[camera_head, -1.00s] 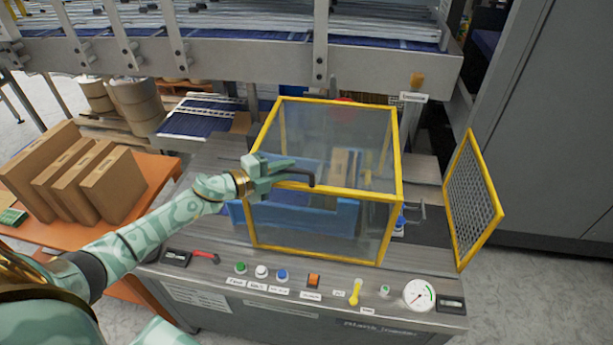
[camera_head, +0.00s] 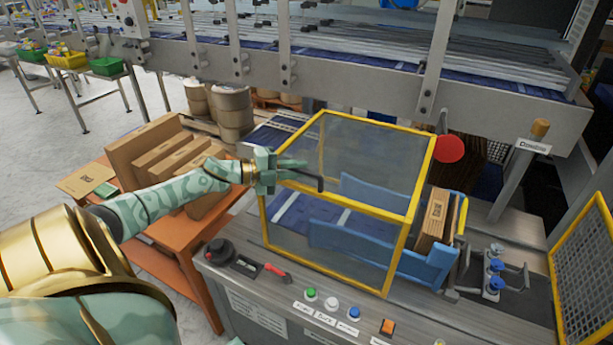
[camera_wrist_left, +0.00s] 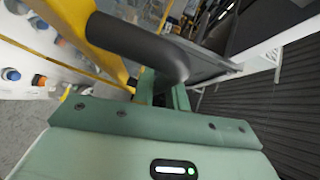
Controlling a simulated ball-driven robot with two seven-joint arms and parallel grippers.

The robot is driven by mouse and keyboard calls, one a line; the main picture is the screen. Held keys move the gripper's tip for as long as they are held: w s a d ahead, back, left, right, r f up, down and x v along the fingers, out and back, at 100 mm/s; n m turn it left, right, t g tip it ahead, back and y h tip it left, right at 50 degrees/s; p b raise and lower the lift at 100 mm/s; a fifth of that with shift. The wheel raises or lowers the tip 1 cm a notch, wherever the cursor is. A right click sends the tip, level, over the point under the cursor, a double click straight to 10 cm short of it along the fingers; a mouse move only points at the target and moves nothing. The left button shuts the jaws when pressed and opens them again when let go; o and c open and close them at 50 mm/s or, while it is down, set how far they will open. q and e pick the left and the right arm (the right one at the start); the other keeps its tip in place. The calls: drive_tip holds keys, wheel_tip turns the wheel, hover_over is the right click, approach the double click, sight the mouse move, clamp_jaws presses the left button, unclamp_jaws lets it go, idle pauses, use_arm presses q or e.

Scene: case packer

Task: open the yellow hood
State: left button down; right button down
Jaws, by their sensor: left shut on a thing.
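The hood is a clear box with a yellow frame (camera_head: 340,202), standing on the grey machine deck. A dark bar handle (camera_head: 312,182) sits at its front top edge. My left gripper (camera_head: 286,166) is shut on this handle. In the left wrist view, the dark handle (camera_wrist_left: 140,42) runs to the jaws of my left gripper (camera_wrist_left: 165,92), and part of the yellow frame shows beside it. Right of the hood, a brown carton (camera_head: 434,215) stands uncovered by a blue guide (camera_head: 428,265). My right gripper is not in view.
Buttons (camera_head: 331,304) and a red lever (camera_head: 277,273) line the deck's front. A yellow mesh panel (camera_head: 585,275) stands at the right. An orange table (camera_head: 170,238) with cartons lies at the left. A conveyor frame (camera_head: 350,75) crosses behind.

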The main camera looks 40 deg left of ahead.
use_arm(q)
drive_tip(key=shift+a, duration=0.1)
drive_tip(key=c, duration=1.4)
unclamp_jaws()
drive_tip(key=shift+s, duration=0.1)
drive_tip(key=p+v, duration=0.2)
drive_tip(key=v, duration=1.4)
drive_tip(key=shift+s, duration=0.1)
